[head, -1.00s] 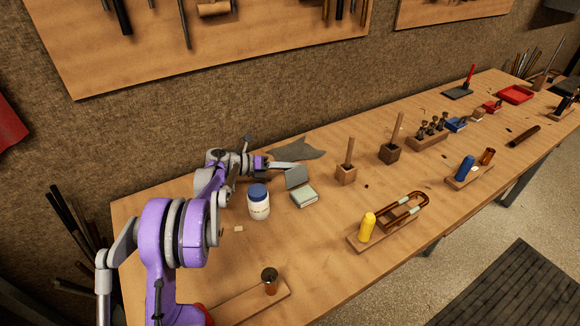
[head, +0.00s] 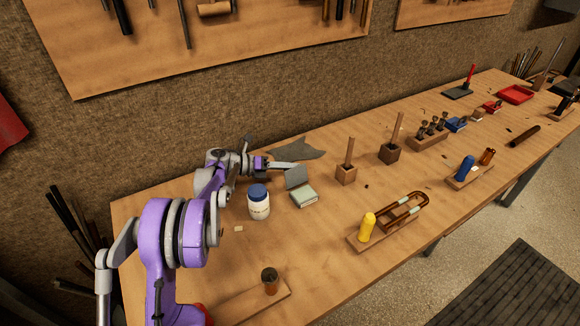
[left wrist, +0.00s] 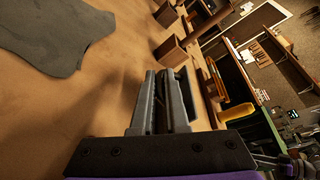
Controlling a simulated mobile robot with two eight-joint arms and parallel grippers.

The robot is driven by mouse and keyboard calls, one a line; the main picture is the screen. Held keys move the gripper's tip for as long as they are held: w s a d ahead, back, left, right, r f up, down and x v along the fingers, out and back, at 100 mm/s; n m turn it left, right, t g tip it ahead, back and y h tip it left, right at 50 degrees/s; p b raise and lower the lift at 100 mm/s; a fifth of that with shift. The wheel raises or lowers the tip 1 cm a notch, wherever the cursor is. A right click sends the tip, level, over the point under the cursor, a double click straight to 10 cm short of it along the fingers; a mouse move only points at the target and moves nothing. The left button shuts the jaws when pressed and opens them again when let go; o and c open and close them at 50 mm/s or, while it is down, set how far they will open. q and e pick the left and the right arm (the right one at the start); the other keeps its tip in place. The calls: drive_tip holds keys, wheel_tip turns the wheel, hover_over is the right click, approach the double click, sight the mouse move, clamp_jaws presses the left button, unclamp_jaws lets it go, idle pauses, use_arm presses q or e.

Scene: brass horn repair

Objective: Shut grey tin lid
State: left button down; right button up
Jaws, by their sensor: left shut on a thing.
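The grey tin (head: 304,196) sits on the bench with its lid (head: 296,178) standing open on the far side, tilted back. My left gripper (head: 306,166) reaches in from the left, with its fingers at the lid's upper back edge. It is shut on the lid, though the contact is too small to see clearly. In the left wrist view my left gripper's fingers (left wrist: 165,76) lie close together, and I cannot make out the lid between them. My right gripper is not in view.
A white jar with a blue cap (head: 259,203) stands just left of the tin. A grey sheet (head: 298,149) lies behind it. A wooden block with a peg (head: 346,174) stands to the right. Bench in front of the tin is clear.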

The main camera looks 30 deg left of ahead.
sight(301, 167)
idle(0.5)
use_arm(q)
drive_tip(key=shift+s+d+r+m+y+p, duration=0.25)
drive_tip(key=shift+d+r+m+y+p, duration=0.4)
drive_tip(key=shift+m, duration=0.25)
drive_tip(key=shift+s+d+r+m+t+y+p, duration=0.2)
drive_tip(key=shift+d+m+y, duration=0.1)
drive_tip(key=shift+m, duration=0.25)
drive_tip(key=shift+s+d+r+m+t+y+p, duration=0.15)
drive_tip(key=shift+d+m+y+p, duration=0.1)
drive_tip(key=shift+m, duration=0.3)
drive_tip(key=c, duration=1.2)
unclamp_jaws()
drive_tip(key=v, duration=1)
drive_tip(key=shift+s+a+r, duration=0.15)
drive_tip(key=shift+s+a, duration=0.1)
drive_tip(key=shift+s, duration=0.05)
